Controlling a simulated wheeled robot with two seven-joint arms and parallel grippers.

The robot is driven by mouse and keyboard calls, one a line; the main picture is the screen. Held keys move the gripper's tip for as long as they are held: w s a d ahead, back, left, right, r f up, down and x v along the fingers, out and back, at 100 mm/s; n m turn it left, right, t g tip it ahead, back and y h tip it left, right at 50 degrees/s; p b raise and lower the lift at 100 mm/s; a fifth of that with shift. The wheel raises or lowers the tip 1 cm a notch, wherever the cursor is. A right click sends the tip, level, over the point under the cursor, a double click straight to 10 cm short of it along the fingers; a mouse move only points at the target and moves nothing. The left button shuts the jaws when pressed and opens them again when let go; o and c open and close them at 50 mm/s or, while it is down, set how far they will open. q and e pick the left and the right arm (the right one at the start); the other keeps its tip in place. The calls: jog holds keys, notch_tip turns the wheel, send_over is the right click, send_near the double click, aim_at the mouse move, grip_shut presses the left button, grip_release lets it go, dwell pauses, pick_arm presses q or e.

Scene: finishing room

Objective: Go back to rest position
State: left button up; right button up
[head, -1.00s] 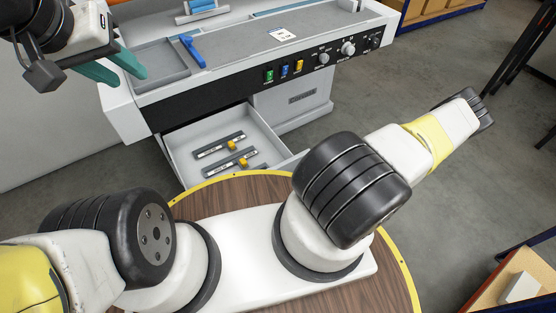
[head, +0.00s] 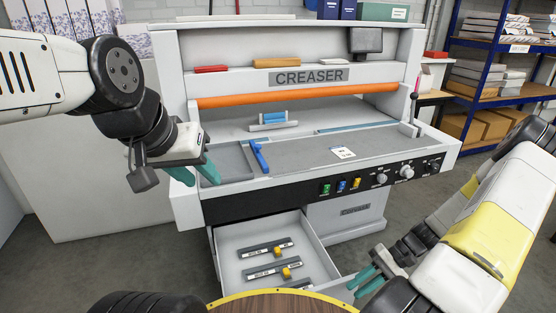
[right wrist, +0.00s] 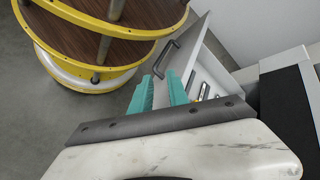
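My left gripper (head: 206,182) hangs in the head view over the left end of the creaser (head: 310,76), near its grey tray. Its two teal fingers are apart with nothing between them. My right gripper (head: 362,284) is low at the right of the head view, beside the front right corner of the open drawer (head: 328,262).
The drawer holds several dark bars with yellow knobs (head: 277,252). A blue tool (head: 259,157) and a white card (head: 343,153) lie on the creaser's bed. My round wooden base top is below. Blue shelves (head: 484,101) with boxes stand at the right. Grey floor shows between.

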jog(key=w+a+r+n+t+h, duration=0.1)
jog(key=w+r+h, duration=0.15)
jog(key=r, duration=0.95)
jog(key=w+a+r+n+t+h, duration=0.15)
jog(key=r+h, duration=0.25)
jog(key=r, duration=0.7)
jog(key=s+a+r+t, duration=0.3)
jog(key=s+r, duration=0.1)
jog(key=r, duration=0.5)
jog(key=s+a+r+n+t+h, duration=0.1)
jog(key=s+a+r+t, duration=0.2)
jog(key=r, duration=0.5)
jog(key=shift+s+a+r+t, duration=0.25)
jog(key=shift+s+r+t, duration=0.2)
jog(key=shift+s, duration=0.3)
